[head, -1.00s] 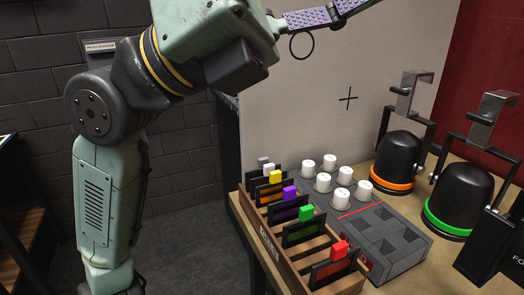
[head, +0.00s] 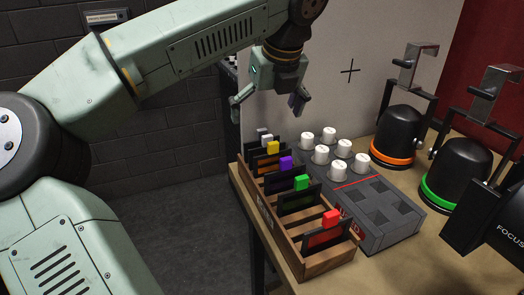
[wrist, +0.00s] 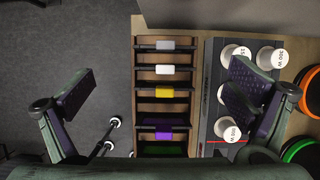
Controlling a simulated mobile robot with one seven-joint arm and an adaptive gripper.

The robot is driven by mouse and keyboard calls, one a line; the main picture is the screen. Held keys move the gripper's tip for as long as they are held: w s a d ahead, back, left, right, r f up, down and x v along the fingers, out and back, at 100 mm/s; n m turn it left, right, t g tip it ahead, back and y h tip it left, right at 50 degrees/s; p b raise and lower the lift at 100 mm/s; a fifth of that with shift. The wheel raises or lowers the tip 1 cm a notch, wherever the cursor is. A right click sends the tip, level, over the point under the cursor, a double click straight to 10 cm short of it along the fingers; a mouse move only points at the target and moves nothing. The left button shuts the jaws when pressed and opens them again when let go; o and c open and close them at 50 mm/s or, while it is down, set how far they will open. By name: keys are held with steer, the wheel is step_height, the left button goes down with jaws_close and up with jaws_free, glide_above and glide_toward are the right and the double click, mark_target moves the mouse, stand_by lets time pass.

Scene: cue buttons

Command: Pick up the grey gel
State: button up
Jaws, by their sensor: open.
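The grey gel (head: 262,131) stands upright at the far end of a wooden rack (head: 326,266). Its grey tab also shows at the top of the rack in the wrist view (wrist: 165,45). White (head: 267,138), yellow (head: 273,147), purple (head: 286,163), green (head: 301,182) and red (head: 331,217) tabbed gels stand in slots nearer the camera. My gripper (head: 268,104) is open and empty, above the far end of the rack, apart from the gels. In the wrist view its fingers (wrist: 165,98) spread wide to either side of the rack.
A grey console (head: 382,232) with several white knobs (head: 321,154) stands right of the rack. Two black lamps, one with an orange ring (head: 398,135) and one with a green ring (head: 457,175), stand further right. A pale panel rises behind the table. Left of the table is open floor.

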mark_target(262, 139)
steer(key=p+x, duration=0.1)
steer(key=x, duration=0.2)
steer(key=p+x, duration=0.1)
steer(key=x, duration=0.2)
steer(key=p+x, duration=0.1)
steer(key=x, duration=0.2)
steer(key=shift+w+d+f, duration=0.25)
steer(key=shift+f, duration=0.05)
steer(key=shift+c, duration=0.3)
steer(key=c, duration=1)
